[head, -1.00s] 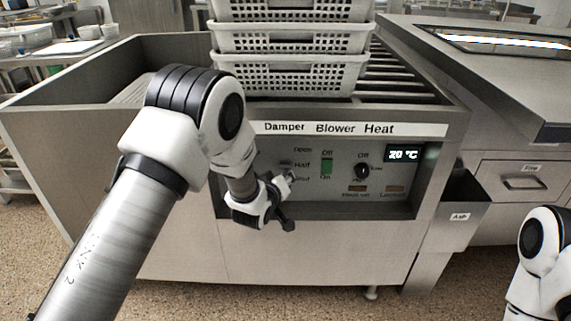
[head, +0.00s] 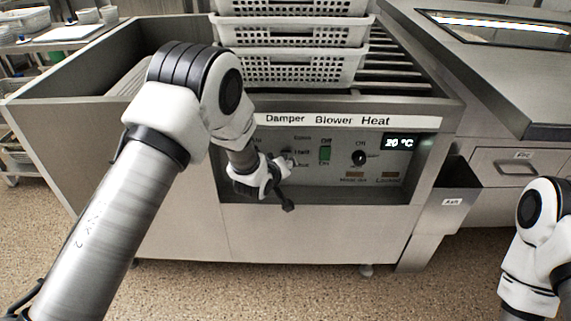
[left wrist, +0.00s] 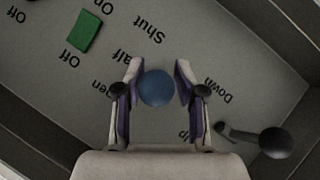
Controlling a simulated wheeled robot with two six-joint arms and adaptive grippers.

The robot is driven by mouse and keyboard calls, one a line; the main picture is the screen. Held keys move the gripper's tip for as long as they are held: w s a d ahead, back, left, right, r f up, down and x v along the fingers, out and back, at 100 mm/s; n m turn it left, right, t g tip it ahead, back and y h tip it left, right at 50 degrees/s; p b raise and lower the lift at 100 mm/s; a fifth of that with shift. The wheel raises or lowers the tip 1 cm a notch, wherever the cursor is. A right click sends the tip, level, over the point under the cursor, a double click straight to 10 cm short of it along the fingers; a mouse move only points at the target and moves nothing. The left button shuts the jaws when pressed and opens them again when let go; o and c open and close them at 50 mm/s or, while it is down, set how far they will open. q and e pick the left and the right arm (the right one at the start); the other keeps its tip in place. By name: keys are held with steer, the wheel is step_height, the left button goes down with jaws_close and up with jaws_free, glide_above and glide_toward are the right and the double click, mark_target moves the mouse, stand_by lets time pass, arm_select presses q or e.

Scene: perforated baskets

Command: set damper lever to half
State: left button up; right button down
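The control panel (head: 340,184) carries the Damper label with the words Open, Half and Shut below it. In the left wrist view, turned upside down, a round blue knob (left wrist: 156,88) sits between the two fingers of my left gripper (left wrist: 158,72). The fingers stand apart on either side of it, with slim gaps showing. The knob is roughly level with the Half word, though its exact setting is hard to tell. In the head view my left gripper (head: 283,163) is at the damper labels and hides most of the lever. My right gripper is outside the views; only its arm shows.
A dark-knobbed lever (left wrist: 275,142) marked Up and Down is close beside my left gripper. A green switch (head: 325,154) and a black heat knob (head: 359,158) are to the right. White perforated baskets (head: 290,68) are stacked above. An Ash bin (head: 452,203) hangs at the right.

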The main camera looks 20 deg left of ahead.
arm_select(q)
steer(key=shift+w+r, duration=0.1)
steer(key=shift+r, duration=0.05)
steer(key=shift+r, duration=0.1)
steer(key=v, duration=1.1)
steer(key=shift+s, duration=0.45)
